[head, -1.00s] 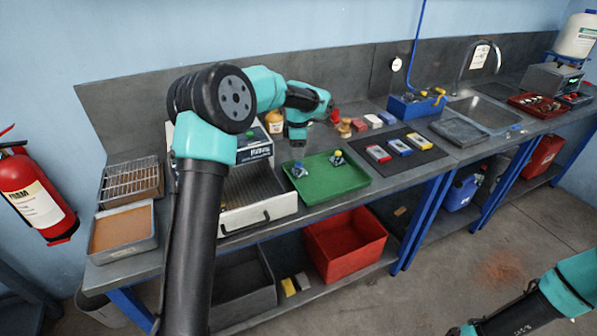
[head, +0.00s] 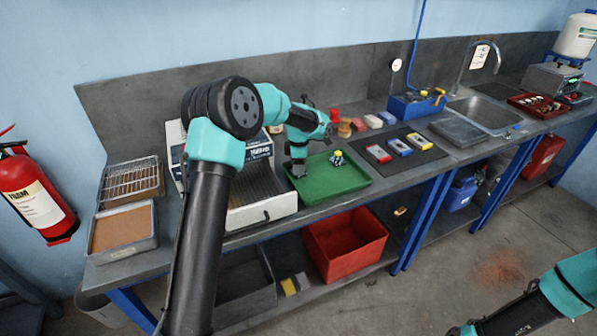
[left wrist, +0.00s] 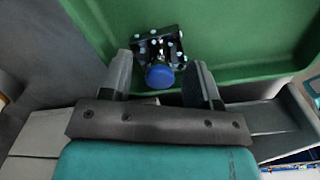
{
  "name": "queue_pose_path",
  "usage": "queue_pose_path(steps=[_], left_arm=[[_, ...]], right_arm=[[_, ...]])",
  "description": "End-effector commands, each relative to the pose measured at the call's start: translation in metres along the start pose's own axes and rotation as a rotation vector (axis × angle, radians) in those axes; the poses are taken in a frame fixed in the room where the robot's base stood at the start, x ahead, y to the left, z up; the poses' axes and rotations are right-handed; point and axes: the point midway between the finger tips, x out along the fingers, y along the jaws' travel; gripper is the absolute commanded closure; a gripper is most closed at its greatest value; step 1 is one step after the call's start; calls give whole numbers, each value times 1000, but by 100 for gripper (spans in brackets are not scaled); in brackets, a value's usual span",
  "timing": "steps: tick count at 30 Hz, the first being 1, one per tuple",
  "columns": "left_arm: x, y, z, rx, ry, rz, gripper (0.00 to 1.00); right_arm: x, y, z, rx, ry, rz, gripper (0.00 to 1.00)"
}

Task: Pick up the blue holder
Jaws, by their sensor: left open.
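The blue holder, a dark clamp with bright screws and a round blue knob (left wrist: 160,72), lies in the green tray, as the left wrist view shows. In the head view my left gripper (head: 298,170) is over the tray's left end and hides this holder. In the left wrist view my left gripper (left wrist: 160,88) is open, with a finger on each side of the blue knob. A second holder with a yellow part (head: 338,158) stands in the green tray (head: 335,185), to the right of my gripper. My right gripper is not seen; only part of that arm shows at the lower right.
A white-fronted drawer unit (head: 262,214) stands left of the tray. A dark mat (head: 428,153) with red, blue and yellow boxes lies to the right. A red bin (head: 345,240) sits on the shelf below. Small bottles and blocks stand behind the tray.

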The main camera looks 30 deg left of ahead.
Motion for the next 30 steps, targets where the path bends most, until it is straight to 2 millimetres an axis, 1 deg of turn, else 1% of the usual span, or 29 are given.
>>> queue_pose_path(steps=[3,16,17,30], left_arm=[[4,0,0,0,0,1,44],[4,0,0,0,-1,1,44],[4,0,0,0,-1,1,46],[4,0,0,0,-1,1,88]], right_arm=[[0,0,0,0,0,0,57],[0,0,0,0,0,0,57],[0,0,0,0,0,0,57],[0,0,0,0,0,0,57]])
